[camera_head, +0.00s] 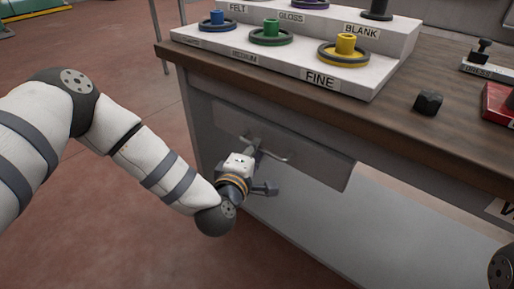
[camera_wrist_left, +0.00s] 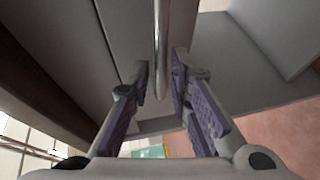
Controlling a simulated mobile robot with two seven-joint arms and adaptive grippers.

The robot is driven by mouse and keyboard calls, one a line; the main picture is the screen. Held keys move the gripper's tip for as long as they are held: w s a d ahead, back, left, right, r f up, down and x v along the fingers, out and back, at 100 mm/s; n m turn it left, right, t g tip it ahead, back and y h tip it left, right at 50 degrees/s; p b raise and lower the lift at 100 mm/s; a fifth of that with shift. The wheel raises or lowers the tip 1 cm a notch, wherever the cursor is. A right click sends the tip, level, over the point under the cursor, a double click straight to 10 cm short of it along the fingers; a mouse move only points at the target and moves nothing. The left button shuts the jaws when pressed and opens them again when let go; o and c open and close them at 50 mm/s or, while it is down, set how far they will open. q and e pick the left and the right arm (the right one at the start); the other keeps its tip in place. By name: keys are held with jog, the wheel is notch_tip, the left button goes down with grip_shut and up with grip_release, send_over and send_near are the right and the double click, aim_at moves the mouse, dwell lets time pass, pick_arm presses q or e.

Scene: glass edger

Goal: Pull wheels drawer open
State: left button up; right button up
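A grey drawer front (camera_head: 318,168) with a thin metal bar handle (camera_head: 272,152) sits under the tabletop. I see no readable label on it. My left gripper (camera_head: 262,168) is at this handle. In the left wrist view the handle bar (camera_wrist_left: 157,40) runs between the two fingertips of my left gripper (camera_wrist_left: 160,75). The fingers are apart, with gaps beside the bar, so the gripper looks open around it. The drawer looks shut or nearly so. A white label starting with "W" (camera_head: 500,208) is cut off at the right edge. My right gripper is not in view.
On the wooden tabletop (camera_head: 400,125) stands a white stepped rack (camera_head: 370,85) with several coloured wheels. The reddish floor (camera_head: 110,225) left of the bench is clear.

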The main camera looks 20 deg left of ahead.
pick_arm(q)
jog(key=shift+w+f, duration=0.25)
jog(key=shift+w, duration=0.95)
grip_shut()
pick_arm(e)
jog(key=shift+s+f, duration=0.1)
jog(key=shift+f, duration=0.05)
